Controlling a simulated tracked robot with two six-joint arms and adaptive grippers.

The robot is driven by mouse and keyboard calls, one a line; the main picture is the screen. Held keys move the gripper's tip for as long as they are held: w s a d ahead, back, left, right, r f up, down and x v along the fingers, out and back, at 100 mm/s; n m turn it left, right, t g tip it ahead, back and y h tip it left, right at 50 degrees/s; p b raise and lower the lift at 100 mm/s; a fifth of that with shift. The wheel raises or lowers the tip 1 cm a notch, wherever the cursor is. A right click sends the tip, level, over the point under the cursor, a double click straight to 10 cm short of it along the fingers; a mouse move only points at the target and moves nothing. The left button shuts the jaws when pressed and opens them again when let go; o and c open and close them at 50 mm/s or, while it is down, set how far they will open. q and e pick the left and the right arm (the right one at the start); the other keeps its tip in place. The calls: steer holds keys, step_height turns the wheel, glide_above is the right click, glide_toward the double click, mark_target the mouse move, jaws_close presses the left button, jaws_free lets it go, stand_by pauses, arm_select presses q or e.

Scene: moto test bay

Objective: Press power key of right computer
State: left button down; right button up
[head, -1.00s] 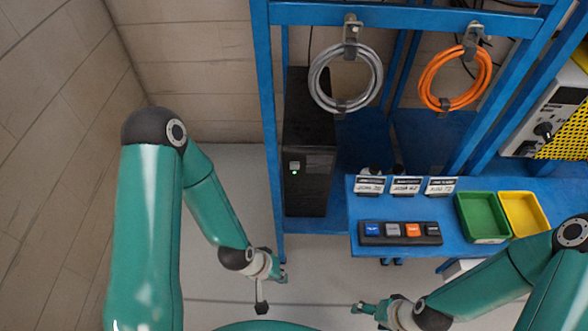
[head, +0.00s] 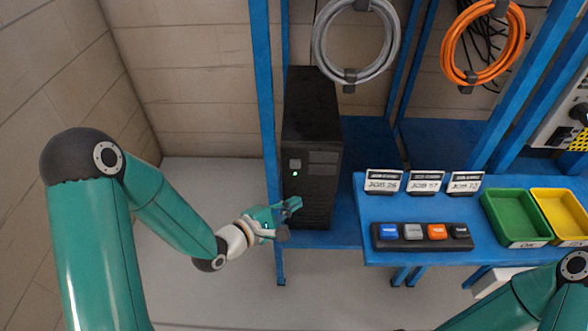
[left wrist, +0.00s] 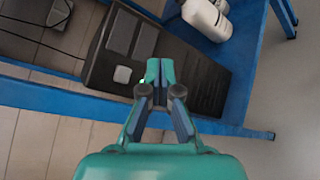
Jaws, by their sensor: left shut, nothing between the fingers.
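A black computer tower (head: 311,125) stands upright on the blue rack's lower shelf, and it is the only computer I can make out. A grey square key (head: 295,164) with a small lit green light (head: 295,174) below it is on its front. My left gripper (head: 293,205) is shut and empty, in front of the tower's lower front, below the key. In the left wrist view the tower (left wrist: 200,80) lies beyond the fingertips (left wrist: 160,65), and the grey key (left wrist: 123,74) is left of them. Whether the fingers touch the tower is unclear. My right gripper is out of view.
A blue bench (head: 370,245) beside the tower holds a button strip (head: 421,246), several small label stands, a green bin (head: 517,217) and a yellow bin (head: 560,214). A blue post (head: 267,130) stands just left of the tower. Grey and orange cable coils hang above.

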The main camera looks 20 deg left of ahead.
mark_target(295, 164)
arm_select(q)
steer(key=shift+w, duration=0.15)
steer(key=w+a+p, duration=0.1)
steer(key=w+a, duration=0.1)
steer(key=w, duration=0.6)
steer(key=shift+a, duration=0.2)
steer(key=shift+w, duration=0.25)
stand_by(1.3)
steer(key=shift+w+a+p, duration=0.1)
steer(key=shift+w+p, duration=0.15)
steer(key=shift+p, duration=0.05)
steer(key=shift+w+a, duration=0.1)
steer(key=shift+w, duration=0.2)
stand_by(0.5)
